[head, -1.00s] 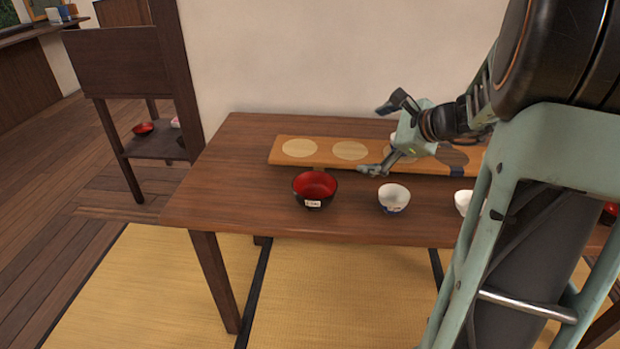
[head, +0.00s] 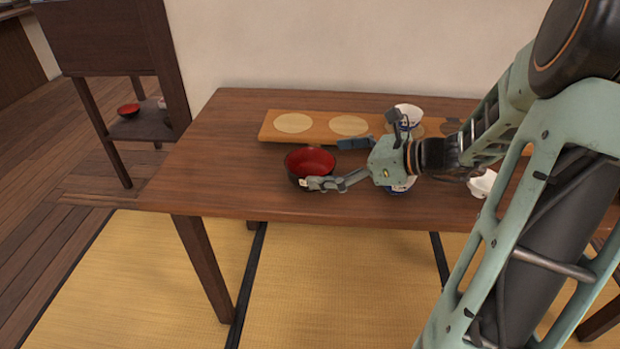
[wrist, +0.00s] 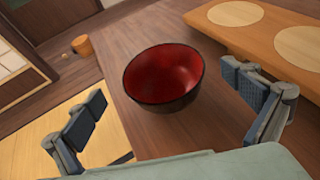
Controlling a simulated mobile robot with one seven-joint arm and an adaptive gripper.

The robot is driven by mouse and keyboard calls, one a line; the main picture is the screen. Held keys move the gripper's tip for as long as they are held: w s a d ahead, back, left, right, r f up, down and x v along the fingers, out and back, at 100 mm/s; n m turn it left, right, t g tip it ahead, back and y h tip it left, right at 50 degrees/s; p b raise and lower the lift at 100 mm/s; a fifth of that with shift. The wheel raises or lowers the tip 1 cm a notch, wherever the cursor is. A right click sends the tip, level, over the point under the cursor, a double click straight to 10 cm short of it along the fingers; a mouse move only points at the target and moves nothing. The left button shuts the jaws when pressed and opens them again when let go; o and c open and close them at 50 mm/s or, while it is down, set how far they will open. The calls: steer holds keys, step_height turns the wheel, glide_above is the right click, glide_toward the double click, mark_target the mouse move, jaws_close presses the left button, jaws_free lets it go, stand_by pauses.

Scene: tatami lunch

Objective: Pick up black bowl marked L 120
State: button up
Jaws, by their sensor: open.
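The black bowl (head: 309,163) with a red inside stands upright on the wooden table near its front left part. In the wrist view the bowl (wrist: 163,78) lies ahead of and between the two spread fingers. My gripper (head: 336,163) is open and empty, just right of the bowl. In the head view one finger overlaps the bowl's front right side; I cannot tell whether it touches. The wrist view also shows my gripper (wrist: 165,115) wide open. The bowl's label is mostly hidden in the head view.
A wooden board (head: 270,127) with pale round spots lies behind the bowl. A white bowl (head: 408,113) stands on it, behind my gripper. Another white bowl (head: 402,186) is partly hidden below my gripper, and one more (head: 482,184) stands further right. The table (head: 200,170) is clear left of the black bowl.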

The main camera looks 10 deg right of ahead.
mark_target(291, 165)
steer(key=b+x, duration=0.1)
steer(key=x, duration=0.1)
steer(key=b+x, duration=0.1)
steer(key=x, duration=0.1)
steer(key=shift+w+f, duration=0.15)
steer(key=shift+f, duration=0.3)
steer(key=shift+w+a, duration=0.2)
steer(key=shift+c, duration=0.4)
steer(key=c, duration=1.2)
steer(key=shift+r, duration=0.1)
steer(key=shift+c, duration=0.2)
